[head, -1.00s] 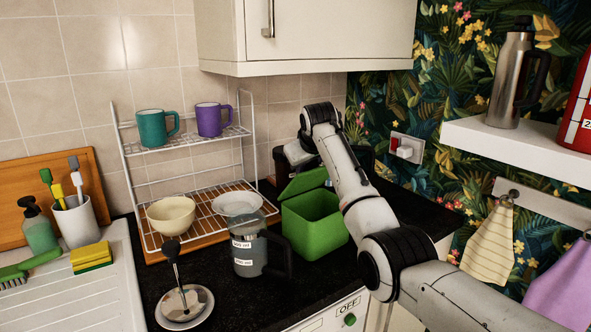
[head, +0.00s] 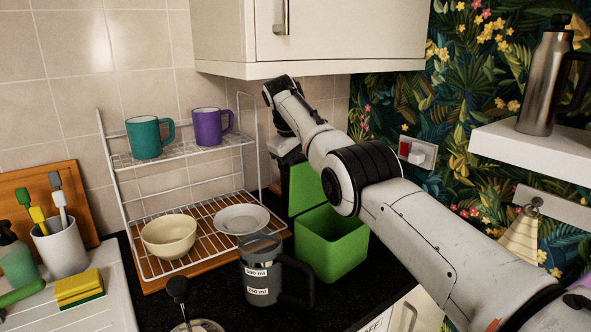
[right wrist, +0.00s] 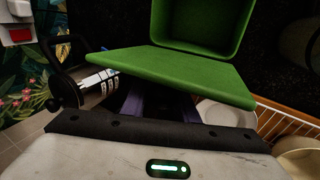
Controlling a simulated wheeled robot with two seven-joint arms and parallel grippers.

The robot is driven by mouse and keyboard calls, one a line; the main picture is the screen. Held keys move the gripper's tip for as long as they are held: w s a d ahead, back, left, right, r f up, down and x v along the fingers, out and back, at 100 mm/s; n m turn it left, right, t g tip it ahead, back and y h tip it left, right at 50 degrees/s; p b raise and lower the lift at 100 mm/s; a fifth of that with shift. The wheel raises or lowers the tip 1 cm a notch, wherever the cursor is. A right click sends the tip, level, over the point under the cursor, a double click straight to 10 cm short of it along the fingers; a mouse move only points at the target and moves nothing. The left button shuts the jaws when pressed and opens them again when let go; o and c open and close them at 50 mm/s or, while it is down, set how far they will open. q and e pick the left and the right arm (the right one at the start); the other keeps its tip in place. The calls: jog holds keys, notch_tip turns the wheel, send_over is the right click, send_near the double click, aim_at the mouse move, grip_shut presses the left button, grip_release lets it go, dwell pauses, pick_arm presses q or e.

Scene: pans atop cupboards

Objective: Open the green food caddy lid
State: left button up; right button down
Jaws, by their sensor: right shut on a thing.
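The green food caddy (head: 332,245) stands on the dark worktop, its box open at the top, in the head view. Its lid (head: 303,188) is raised on the box's far left side and stands close to upright. In the right wrist view the lid (right wrist: 190,70) is a flat green panel in front of the open caddy (right wrist: 205,20). My right gripper (head: 287,150) is at the lid's upper edge and shut on it. In the wrist view its fingers (right wrist: 163,105) are partly hidden under the lid. My left gripper is out of view.
A grey measuring jug (head: 262,275) stands just left of the caddy. A wire rack (head: 180,262) holds a cream bowl (head: 169,236), a plate (head: 241,219) and two mugs. A silver-black vessel (right wrist: 97,85) is near the gripper in the wrist view. A cupboard (head: 330,70) hangs above.

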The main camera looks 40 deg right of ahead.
jog(key=shift+f, duration=0.1)
dwell(0.3)
jog(key=c, duration=1.4)
grip_release()
jog(key=a+r+b, duration=0.1)
jog(key=a+b, duration=0.2)
jog(key=a, duration=0.1)
jog(key=s+a+r+b, duration=0.1)
jog(key=a+b, duration=0.7)
jog(key=a, duration=0.1)
jog(key=shift+s+a+r, duration=0.1)
jog(key=shift+s+r, duration=0.1)
jog(key=shift+r, duration=0.2)
